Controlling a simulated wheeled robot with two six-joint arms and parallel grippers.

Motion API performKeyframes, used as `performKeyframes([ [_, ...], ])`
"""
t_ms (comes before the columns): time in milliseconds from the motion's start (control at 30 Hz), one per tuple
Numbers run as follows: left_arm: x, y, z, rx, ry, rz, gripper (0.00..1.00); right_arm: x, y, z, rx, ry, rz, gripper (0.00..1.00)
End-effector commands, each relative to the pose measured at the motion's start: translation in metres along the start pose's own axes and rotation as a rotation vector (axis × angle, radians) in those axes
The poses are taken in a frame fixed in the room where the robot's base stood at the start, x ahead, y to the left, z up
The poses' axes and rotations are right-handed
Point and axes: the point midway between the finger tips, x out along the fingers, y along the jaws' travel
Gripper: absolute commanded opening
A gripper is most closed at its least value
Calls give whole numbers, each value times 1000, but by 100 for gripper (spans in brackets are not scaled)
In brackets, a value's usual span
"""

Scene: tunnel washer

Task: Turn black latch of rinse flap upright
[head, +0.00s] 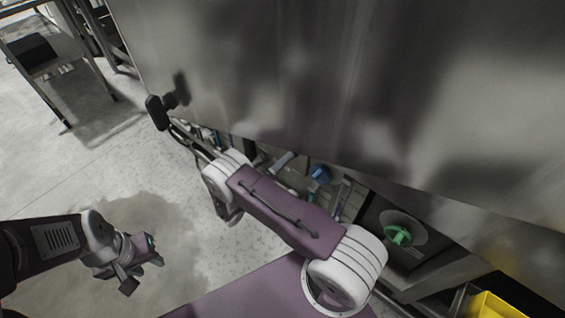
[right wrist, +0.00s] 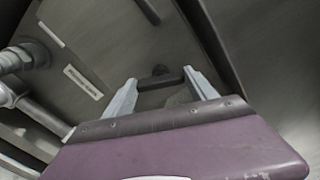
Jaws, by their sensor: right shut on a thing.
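In the right wrist view, the black latch (right wrist: 160,82) is a short dark bar with a round hub behind it, in front of a grey metal panel. It lies crosswise in that picture, tilted slightly. My right gripper (right wrist: 160,85) is shut on the latch, one pale finger at each end of the bar. In the head view, my right arm reaches in under the large steel panel, and its fingers and the latch cannot be made out. My left gripper (head: 143,274) is open and empty over the floor at the lower left.
A steel panel (head: 330,80) overhangs my right arm. A black handle (head: 157,112) sticks out at its left end. Below are a blue fitting (head: 320,175), a green knob (head: 398,235) and a yellow bin (head: 497,305). In the wrist view, pipes (right wrist: 20,60) crowd the left.

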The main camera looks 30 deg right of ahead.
Motion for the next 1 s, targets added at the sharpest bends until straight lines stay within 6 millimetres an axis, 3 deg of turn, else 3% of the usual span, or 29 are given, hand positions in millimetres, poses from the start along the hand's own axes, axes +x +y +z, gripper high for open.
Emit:
performKeyframes([
  [500,-1,0,0,0,0,0,36,0,2,0,-351,-1,2,25],
  [1000,-1,0,0,0,0,0,36,0,3,-1,-437,-1,2,25],
])
